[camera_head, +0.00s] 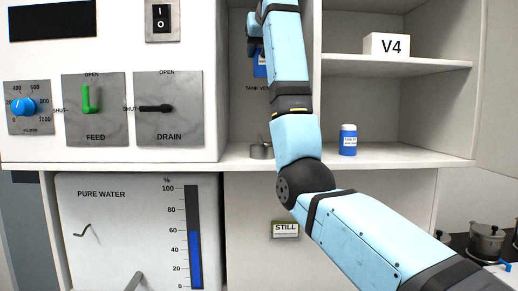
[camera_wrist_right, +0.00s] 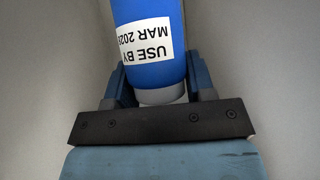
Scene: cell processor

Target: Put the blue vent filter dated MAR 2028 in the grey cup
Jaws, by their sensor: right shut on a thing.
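My right gripper (camera_wrist_right: 150,92) is shut on a blue vent filter (camera_wrist_right: 150,72) with a pale end. Its white label reads, upside down, USE BY MAR and a year starting 202; the last digit is unclear. In the head view my right arm reaches up in front of the cabinet, and a blue piece with a white label (camera_head: 260,65) shows beside it, above the TANK VENT lettering. A small grey metal cup (camera_head: 261,152) stands on the shelf ledge, partly hidden by my arm. My left gripper is out of view.
A blue bottle-like container with a white cap (camera_head: 348,140) stands on the shelf right of my arm. A V4 sign (camera_head: 387,45) sits on the upper shelf. The FEED (camera_head: 93,109) and DRAIN (camera_head: 167,108) valve panels are at left. Pots (camera_head: 487,240) stand at lower right.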

